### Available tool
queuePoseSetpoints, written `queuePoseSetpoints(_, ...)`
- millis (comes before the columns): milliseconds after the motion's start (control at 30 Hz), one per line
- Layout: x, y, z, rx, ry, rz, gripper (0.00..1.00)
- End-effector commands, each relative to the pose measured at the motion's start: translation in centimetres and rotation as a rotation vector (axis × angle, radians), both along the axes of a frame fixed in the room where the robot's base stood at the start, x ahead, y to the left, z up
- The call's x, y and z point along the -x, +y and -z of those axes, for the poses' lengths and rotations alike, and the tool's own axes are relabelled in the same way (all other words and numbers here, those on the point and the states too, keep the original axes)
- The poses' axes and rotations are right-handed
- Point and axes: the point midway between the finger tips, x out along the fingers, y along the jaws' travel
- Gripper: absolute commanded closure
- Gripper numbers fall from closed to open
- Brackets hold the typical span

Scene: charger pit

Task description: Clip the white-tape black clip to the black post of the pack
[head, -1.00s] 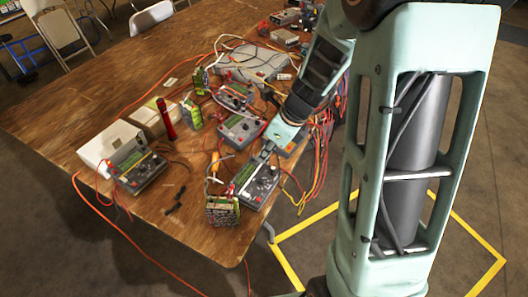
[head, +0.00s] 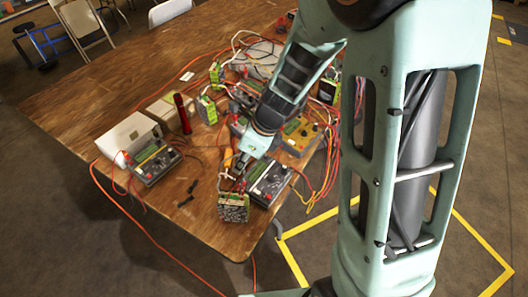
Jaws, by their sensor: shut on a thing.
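The pack (head: 233,208), a small block with a green top edge and a patterned dark-and-pale side, stands near the front corner of the table. Its black post is too small to make out. My gripper (head: 236,173) is just above and behind the pack, pointing down and left. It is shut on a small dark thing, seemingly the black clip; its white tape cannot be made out. I cannot tell whether the held clip touches the pack.
A grey charger (head: 268,182) stands right beside the pack. Another charger (head: 154,160) and a white box (head: 127,137) are at left. Small dark pieces (head: 187,192) lie on the wooden table (head: 90,95). A red cylinder (head: 183,113), more packs and tangled cables crowd the middle.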

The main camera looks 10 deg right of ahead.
Motion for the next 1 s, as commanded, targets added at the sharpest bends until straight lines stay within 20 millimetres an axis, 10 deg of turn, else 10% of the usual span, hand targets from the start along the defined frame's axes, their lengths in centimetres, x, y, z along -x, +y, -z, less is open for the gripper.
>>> queuePoseSetpoints(400, 1.8, 6.6, -0.1, 0.001, -0.001, -0.152, 1.0)
queuePoseSetpoints(1000, 1.8, 6.6, 0.2, 0.001, -0.001, -0.151, 1.0)
